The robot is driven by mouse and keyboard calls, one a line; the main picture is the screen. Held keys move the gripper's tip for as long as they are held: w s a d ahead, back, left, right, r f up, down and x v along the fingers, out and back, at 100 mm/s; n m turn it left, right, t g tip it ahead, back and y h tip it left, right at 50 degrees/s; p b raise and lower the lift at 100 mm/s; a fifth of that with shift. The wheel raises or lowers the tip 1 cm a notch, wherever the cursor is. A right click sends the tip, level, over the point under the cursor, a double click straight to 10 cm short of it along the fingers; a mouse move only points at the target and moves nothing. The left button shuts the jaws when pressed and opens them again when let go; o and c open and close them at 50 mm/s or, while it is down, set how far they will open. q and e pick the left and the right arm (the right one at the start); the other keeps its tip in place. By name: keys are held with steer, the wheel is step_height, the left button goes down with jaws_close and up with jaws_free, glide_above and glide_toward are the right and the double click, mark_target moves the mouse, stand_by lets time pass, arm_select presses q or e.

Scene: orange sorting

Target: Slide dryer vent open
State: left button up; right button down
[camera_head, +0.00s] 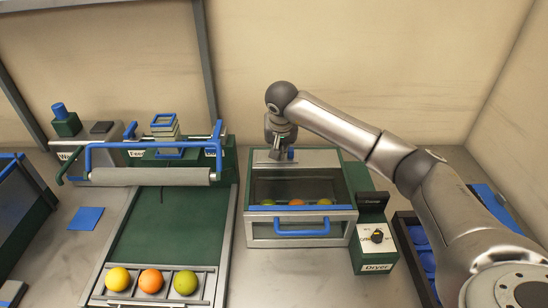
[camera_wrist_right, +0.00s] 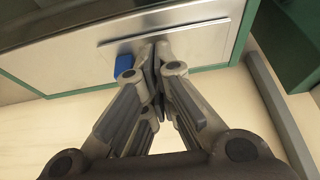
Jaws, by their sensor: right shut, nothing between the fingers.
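The dryer (camera_head: 300,242) is a metal box with a green frame, and several fruits show through its dark window. Its vent is a metal plate (camera_head: 265,158) at the back of the top, with a small blue tab (camera_head: 291,153). In the right wrist view the plate (camera_wrist_right: 200,45) has a long narrow strip, and the blue tab (camera_wrist_right: 123,62) stands at the left of my fingers. My right gripper (camera_head: 283,150) is shut and empty, its fingertips (camera_wrist_right: 155,45) close beside the tab; touching cannot be told. My left gripper is not in view.
A blue handle (camera_head: 301,231) is on the dryer's front. A control box with a knob (camera_head: 377,237) stands at its right. A green conveyor (camera_head: 170,235) with a roller and three fruits lies left. A crate with blue contents (camera_head: 419,250) sits under my right arm.

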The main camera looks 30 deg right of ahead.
steer(key=shift+f, duration=0.25)
steer(key=shift+d, duration=0.15)
steer(key=shift+s+d+b, duration=0.1)
steer(key=shift+s+d, duration=0.75)
steer(key=shift+d, duration=0.85)
steer(key=shift+s+d+b, duration=0.15)
steer(key=shift+s+d, duration=0.7)
steer(key=shift+d, duration=0.85)
steer(key=shift+s+d+b, duration=0.1)
steer(key=shift+s+d, duration=0.75)
steer(key=shift+d, duration=0.85)
step_height(320, 180, up, 7)
steer(key=a+p, duration=0.1)
steer(key=p, duration=0.4)
steer(key=shift+w, duration=0.3)
